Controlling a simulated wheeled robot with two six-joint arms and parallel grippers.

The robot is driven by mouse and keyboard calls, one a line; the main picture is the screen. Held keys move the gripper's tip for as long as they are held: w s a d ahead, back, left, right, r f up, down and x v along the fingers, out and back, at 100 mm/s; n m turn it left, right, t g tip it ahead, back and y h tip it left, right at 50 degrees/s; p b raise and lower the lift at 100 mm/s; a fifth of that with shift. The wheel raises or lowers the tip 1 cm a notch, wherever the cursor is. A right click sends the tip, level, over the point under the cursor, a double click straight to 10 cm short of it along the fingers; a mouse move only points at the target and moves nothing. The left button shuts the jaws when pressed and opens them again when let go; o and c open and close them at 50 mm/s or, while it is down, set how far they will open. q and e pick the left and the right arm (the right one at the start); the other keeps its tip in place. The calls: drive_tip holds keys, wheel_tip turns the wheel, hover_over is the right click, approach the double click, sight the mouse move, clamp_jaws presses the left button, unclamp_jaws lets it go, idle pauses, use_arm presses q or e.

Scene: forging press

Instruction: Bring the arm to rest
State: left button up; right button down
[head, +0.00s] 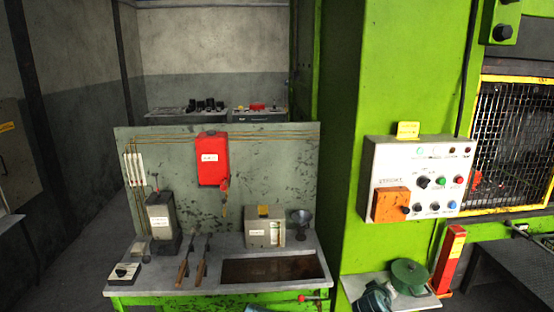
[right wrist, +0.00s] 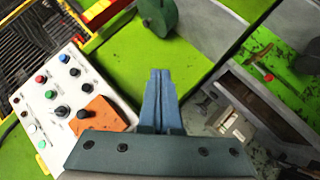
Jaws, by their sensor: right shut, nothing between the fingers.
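My right gripper (right wrist: 159,74) shows in the right wrist view with its two blue-grey fingers together and nothing between them. It is apart from the control panel (right wrist: 62,105), which lies to its left in that view. In the head view the white control panel (head: 420,165) is on the green press column, with an orange box (head: 391,204) at its lower left. A dark teal part (head: 374,297) shows at the bottom of the head view; I cannot tell if it is mine. My left gripper is not in view.
A grey bench (head: 222,265) with a red box (head: 212,158) on its backboard stands left of the column. A green rounded object (head: 409,274) sits on a shelf beneath the panel. A red post (head: 449,260) and a yellow-framed mesh guard (head: 512,145) are at the right.

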drive_tip(key=s+a+f+g+y+b, duration=0.1)
drive_tip(key=s+a+f+g+y, duration=0.1)
drive_tip(key=s+a+f, duration=0.3)
drive_tip(key=s+a+f+g+y+b, duration=0.1)
drive_tip(key=s+a+f+g, duration=0.4)
drive_tip(key=s+a, duration=0.3)
drive_tip(key=s+a+f+g+y, duration=0.2)
drive_tip(key=s+a, duration=0.4)
drive_tip(key=a, duration=0.6)
wheel_tip(320, 180, down, 3)
drive_tip(key=shift+s+r+n+g+y+b, duration=0.1)
drive_tip(key=shift+s+n+g+y+b, duration=0.25)
drive_tip(key=shift+g, duration=0.45)
